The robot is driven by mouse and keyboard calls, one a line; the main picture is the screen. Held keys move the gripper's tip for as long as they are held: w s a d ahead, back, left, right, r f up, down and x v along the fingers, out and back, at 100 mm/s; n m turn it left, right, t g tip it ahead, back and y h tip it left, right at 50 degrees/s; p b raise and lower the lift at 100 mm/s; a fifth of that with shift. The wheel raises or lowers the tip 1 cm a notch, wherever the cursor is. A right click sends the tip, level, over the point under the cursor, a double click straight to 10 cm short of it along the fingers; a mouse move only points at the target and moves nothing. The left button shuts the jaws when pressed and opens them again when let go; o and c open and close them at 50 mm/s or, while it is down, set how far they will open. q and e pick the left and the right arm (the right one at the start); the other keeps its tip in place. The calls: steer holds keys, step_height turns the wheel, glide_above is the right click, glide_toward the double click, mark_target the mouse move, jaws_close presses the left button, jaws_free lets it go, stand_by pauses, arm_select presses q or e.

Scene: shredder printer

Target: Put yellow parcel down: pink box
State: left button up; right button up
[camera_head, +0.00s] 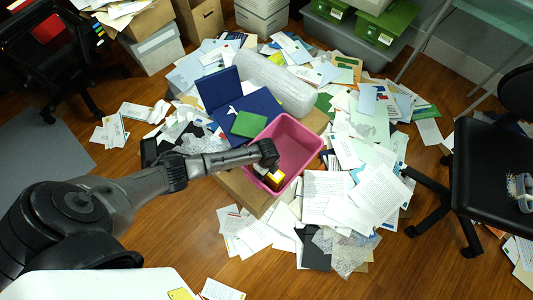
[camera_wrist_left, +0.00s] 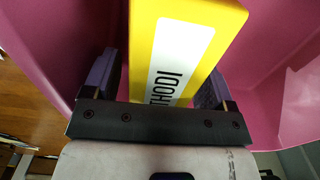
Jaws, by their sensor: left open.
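The yellow parcel (camera_head: 277,178) is inside the pink box (camera_head: 299,150), near its front left side. In the left wrist view the parcel (camera_wrist_left: 218,45) has a white label with dark letters, and pink walls (camera_wrist_left: 275,40) surround it. My left gripper (camera_head: 268,170) reaches into the box from the left. Its two fingers (camera_wrist_left: 158,82) stand open on either side of the parcel, with a small gap showing at the left finger. The parcel's underside is hidden, so I cannot tell how it rests. My right gripper is not in view.
Loose papers (camera_head: 345,200) cover the floor around the box. Blue folders (camera_head: 240,103), a green item (camera_head: 249,124) and a clear plastic roll (camera_head: 275,83) lie behind it. A black chair (camera_head: 490,160) stands at right. Bare wooden floor (camera_head: 430,265) shows at front right.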

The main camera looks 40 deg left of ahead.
arm_select(q)
step_height(320, 180, up, 12)
steer(key=p, duration=0.8)
steer(key=s+d+r+n+t+h, duration=0.2)
steer(key=s+d+r+n, duration=0.45)
steer(key=s+d, duration=0.6)
steer(key=s+a+r+n+t+y, duration=0.1)
steer(key=s+a+r+n, duration=0.5)
steer(key=s+r+n, duration=0.3)
steer(key=shift+s+r+t+y, duration=0.3)
steer(key=shift+s+y, duration=0.05)
steer(key=shift+y, duration=0.05)
